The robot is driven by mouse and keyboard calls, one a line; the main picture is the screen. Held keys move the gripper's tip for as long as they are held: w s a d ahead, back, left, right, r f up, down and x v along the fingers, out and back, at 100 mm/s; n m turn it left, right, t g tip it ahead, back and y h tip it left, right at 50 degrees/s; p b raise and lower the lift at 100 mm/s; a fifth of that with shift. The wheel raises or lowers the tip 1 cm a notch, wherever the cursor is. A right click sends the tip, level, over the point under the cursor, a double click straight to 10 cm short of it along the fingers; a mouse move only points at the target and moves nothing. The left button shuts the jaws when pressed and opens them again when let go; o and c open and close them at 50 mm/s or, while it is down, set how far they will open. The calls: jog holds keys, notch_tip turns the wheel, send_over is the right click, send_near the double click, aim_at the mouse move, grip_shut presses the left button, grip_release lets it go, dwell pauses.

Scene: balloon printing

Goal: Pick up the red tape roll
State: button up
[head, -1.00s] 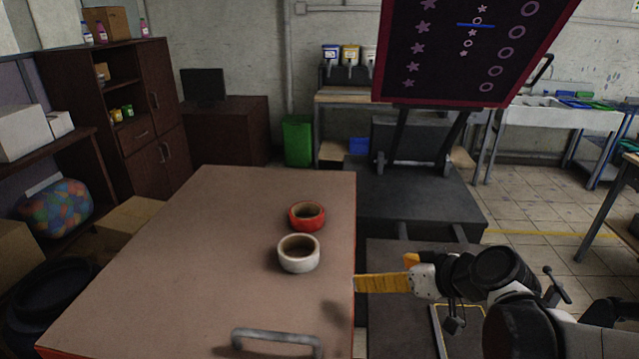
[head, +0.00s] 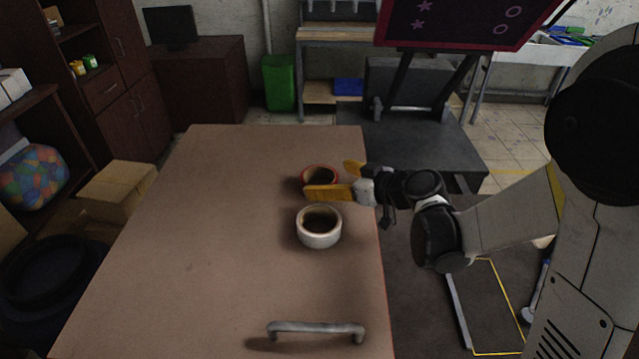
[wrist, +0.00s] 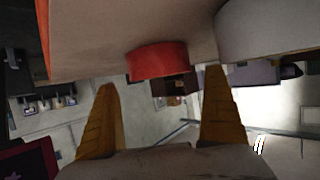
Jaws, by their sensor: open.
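The red tape roll (head: 320,174) lies flat near the right edge of the table, behind a white tape roll (head: 319,228). My gripper (head: 330,180) has yellow fingers and reaches in from the right at the table's edge. In the head view the near finger covers part of the red roll's front. In the wrist view the red roll (wrist: 157,60) shows beyond and between the two spread fingertips (wrist: 160,78), with clear space between them. My gripper is open and empty. Whether a finger touches the roll cannot be told.
The white roll also shows in the wrist view (wrist: 270,28), close to the red one. A grey handle (head: 316,328) is at the table's near end. The brown table top (head: 220,220) is clear on its left. A dark press (head: 410,145) stands behind.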

aim_at(308, 175)
jog(key=x, duration=0.4)
jog(key=shift+s+f+b, duration=0.1)
jog(key=shift+b, duration=0.25)
jog(key=c, duration=1.1)
jog(key=shift+c, duration=0.3)
jog(key=shift+d, duration=0.1)
